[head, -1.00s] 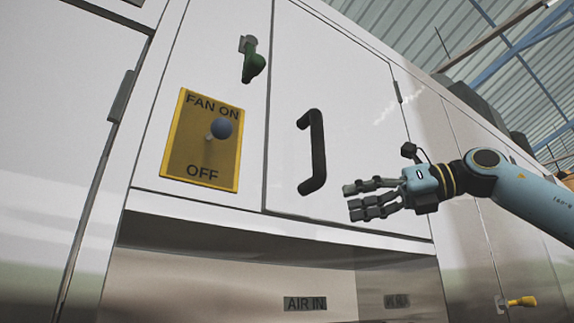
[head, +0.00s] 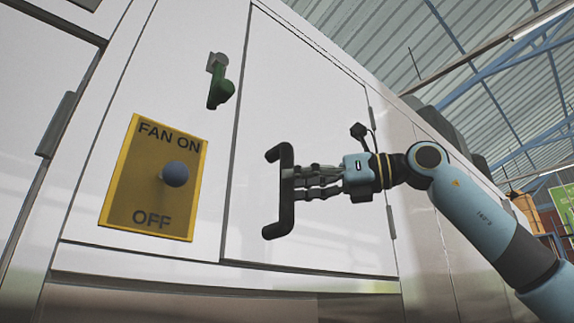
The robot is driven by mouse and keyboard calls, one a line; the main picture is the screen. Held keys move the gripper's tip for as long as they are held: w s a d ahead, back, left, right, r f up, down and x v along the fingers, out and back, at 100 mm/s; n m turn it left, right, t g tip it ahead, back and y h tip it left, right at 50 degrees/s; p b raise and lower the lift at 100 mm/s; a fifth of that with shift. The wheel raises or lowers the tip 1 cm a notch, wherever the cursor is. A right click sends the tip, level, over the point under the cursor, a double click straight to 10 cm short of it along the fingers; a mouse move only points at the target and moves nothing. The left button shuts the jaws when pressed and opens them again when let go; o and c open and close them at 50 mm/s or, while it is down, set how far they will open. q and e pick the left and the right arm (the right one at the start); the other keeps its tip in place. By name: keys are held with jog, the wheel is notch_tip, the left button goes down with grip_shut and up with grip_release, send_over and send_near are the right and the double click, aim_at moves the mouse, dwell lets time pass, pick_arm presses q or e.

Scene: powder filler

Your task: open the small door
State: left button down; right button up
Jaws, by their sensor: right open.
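The small white door (head: 330,232) stands closed in the middle of the head view, with hinges on its right edge. Its black handle (head: 286,190) is an upright bar near the left edge. A green latch (head: 220,88) sits on the panel left of the door's upper part. My right gripper (head: 300,182) comes from the right with its fingers level at the handle's mid-height. The fingers are open and their tips are at the bar; I cannot tell whether they touch it. My left gripper is not in view.
A yellow FAN ON/OFF plate (head: 152,200) with a blue-grey knob (head: 175,174) is left of the door. Another door (head: 30,120) fills the far left. A ledge (head: 200,285) runs below. Open space lies to the right under the roof.

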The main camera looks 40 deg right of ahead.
jog(key=shift+p+x, duration=0.55)
jog(key=shift+x, duration=0.75)
jog(key=shift+f, duration=0.1)
jog(key=shift+c, duration=0.2)
grip_shut()
jog(key=shift+w+a, duration=0.1)
jog(key=shift+a, duration=0.05)
